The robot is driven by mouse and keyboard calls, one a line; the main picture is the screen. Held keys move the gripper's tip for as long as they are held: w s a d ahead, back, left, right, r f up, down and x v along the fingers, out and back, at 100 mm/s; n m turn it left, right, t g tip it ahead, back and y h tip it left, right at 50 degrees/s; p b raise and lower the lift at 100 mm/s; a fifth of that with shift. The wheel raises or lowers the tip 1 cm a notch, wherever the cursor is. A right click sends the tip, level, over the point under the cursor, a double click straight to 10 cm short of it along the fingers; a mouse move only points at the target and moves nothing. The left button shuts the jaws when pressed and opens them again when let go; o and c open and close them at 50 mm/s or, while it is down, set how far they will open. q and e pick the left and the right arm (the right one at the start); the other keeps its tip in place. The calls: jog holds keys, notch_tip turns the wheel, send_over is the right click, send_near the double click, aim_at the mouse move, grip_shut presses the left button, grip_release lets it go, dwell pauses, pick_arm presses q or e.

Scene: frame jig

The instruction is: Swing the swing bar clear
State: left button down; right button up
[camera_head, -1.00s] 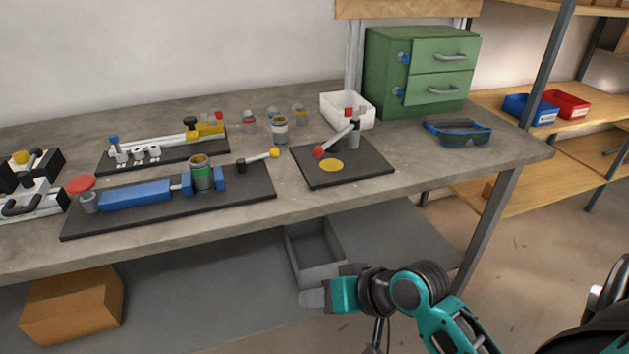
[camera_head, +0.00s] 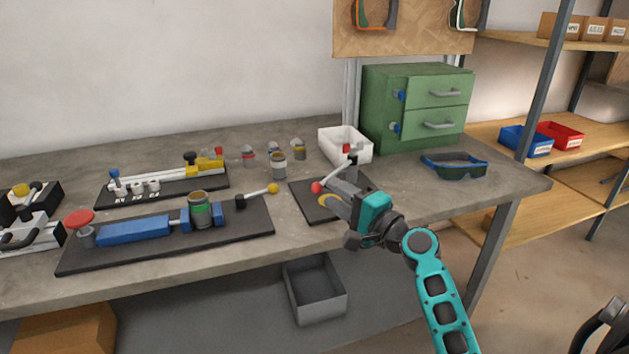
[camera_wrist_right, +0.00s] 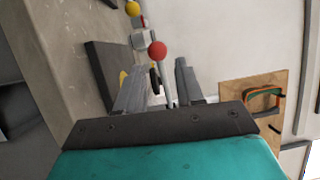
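The swing bar (camera_head: 334,177) is a light rod with a red ball at its near left end. It reaches back right to a post on a dark plate (camera_head: 312,207) with a yellow disc (camera_head: 326,201). My right gripper (camera_head: 343,206) is over the plate's front right, close to the bar, and hides part of the plate and disc. In the right wrist view the right gripper (camera_wrist_right: 161,68) is open, and the bar (camera_wrist_right: 166,85) with its red ball shows between the fingers' lines. Whether it lies inside the gap or beyond is unclear. My left gripper is not in view.
A white bin (camera_head: 345,147) and green drawer cabinet (camera_head: 415,108) stand behind the plate. Safety glasses (camera_head: 455,165) lie to the right. A dark board with a blue clamp (camera_head: 133,229) and a yellow-tipped lever (camera_head: 259,193) is at left. Several jars stand behind.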

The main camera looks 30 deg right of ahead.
aim_at(322, 186)
jog(key=w, duration=0.4)
jog(key=w+a, duration=0.1)
jog(key=w, duration=0.2)
jog(key=shift+r, duration=0.15)
jog(key=shift+s+a, duration=0.1)
jog(key=shift+c, duration=0.2)
grip_shut()
